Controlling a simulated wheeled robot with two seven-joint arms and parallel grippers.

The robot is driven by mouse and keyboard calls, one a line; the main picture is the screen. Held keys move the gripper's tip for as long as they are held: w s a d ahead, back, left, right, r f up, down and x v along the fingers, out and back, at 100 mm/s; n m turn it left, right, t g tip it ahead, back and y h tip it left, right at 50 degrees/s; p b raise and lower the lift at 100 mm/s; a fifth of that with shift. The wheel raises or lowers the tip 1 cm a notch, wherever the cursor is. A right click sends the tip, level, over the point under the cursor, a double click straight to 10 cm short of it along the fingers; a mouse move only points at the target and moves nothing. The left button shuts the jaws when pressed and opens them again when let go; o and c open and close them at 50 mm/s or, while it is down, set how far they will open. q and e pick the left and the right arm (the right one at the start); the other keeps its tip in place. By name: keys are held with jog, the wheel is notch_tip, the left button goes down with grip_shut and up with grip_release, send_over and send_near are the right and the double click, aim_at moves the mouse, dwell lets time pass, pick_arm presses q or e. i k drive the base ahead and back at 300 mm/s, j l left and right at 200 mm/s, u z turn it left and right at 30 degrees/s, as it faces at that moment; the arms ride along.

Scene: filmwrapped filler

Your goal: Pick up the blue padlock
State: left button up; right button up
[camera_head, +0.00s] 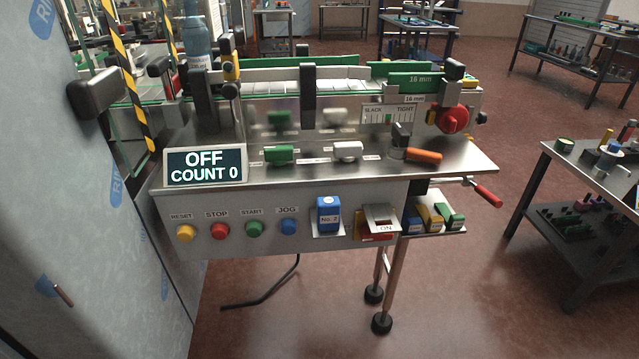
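A blue block with a white label reading "No. 2" (328,215) sits upright in a small holder on the front panel of the machine. A smaller blue labelled piece (415,223) lies at the left of a small side tray (433,233), beside a yellow piece (431,217) and a green piece (450,216). I cannot tell which blue item is the padlock; no shackle is clear on either. A switch plate reading "ON" (384,227), with red and yellow parts, is between them. Neither of my grippers is in view.
The machine's steel top (465,160) carries a display reading "OFF COUNT 0" (205,166), green and white blocks and an orange handle (424,155). A red-handled crank (487,195) juts out right, above the tray. A cluttered bench (560,200) stands right; floor between is clear.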

aim_at(329, 209)
jog(key=k+j, duration=0.15)
jog(key=j, duration=0.2)
jog(key=k+j, duration=0.2)
jog(key=j, duration=0.15)
jog(key=k+j, duration=0.15)
jog(key=j, duration=0.2)
jog(key=k+j, duration=0.15)
jog(key=j, duration=0.2)
jog(key=k+u, duration=0.05)
